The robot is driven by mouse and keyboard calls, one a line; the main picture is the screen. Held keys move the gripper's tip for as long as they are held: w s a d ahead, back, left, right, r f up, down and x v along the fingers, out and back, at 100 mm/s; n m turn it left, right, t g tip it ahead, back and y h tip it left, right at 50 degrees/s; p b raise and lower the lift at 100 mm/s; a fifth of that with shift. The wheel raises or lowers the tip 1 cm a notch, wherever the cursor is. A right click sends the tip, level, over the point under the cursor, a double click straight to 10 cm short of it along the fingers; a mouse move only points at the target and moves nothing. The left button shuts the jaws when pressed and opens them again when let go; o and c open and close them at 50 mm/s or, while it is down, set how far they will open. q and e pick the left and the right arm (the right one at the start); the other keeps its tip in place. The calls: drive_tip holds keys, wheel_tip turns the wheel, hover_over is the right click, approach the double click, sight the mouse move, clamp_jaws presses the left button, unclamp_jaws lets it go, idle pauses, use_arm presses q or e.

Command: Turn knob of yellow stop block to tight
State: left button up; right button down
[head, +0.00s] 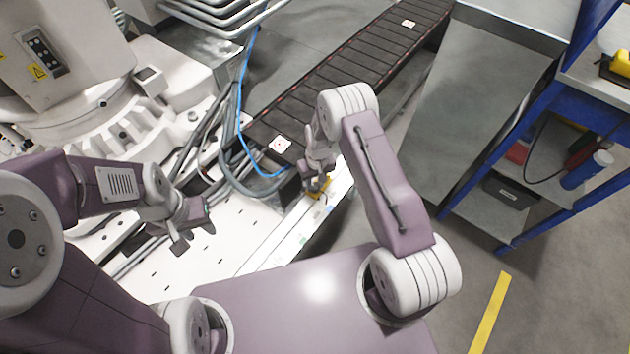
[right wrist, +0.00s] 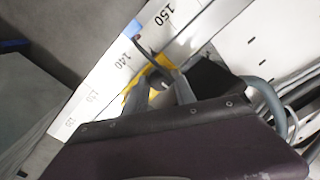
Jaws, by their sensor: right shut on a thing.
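The yellow stop block (head: 321,189) sits on the white rail below my right gripper, mostly covered by it. In the right wrist view the yellow block (right wrist: 132,98) shows beside the scale, near the 140 mark. My right gripper (head: 316,184) is shut on the block's dark knob (right wrist: 157,84), with one finger on each side of it. The fingers and the wrist hide part of the knob, so its tightness cannot be seen. My left gripper (head: 192,232) is open and empty above the white machine bed, apart from the block.
A white rail with a printed scale (right wrist: 110,65) runs under the block. A dark conveyor track (head: 345,75) extends beyond it. A blue cable (head: 240,110) and grey hoses lie to the left. A blue-framed workbench (head: 500,170) stands at the right.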

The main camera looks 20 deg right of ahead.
drive_tip(key=m+p, duration=0.1)
drive_tip(key=m, duration=0.3)
drive_tip(key=shift+r+m+p, duration=0.15)
drive_tip(key=shift+m+p, duration=0.15)
drive_tip(key=shift+p, duration=0.05)
drive_tip(key=m+p, duration=0.1)
drive_tip(key=m, duration=0.3)
drive_tip(key=shift+m, duration=0.3)
drive_tip(key=m+p, duration=0.1)
drive_tip(key=m, duration=0.3)
drive_tip(key=shift+s+t, duration=0.1)
drive_tip(key=shift+t, duration=0.2)
drive_tip(key=shift+m+h+p, duration=0.3)
drive_tip(key=shift+m+p, duration=0.1)
drive_tip(key=shift+m, duration=2.1)
drive_tip(key=c, duration=1)
unclamp_jaws()
drive_tip(key=shift+c, duration=0.2)
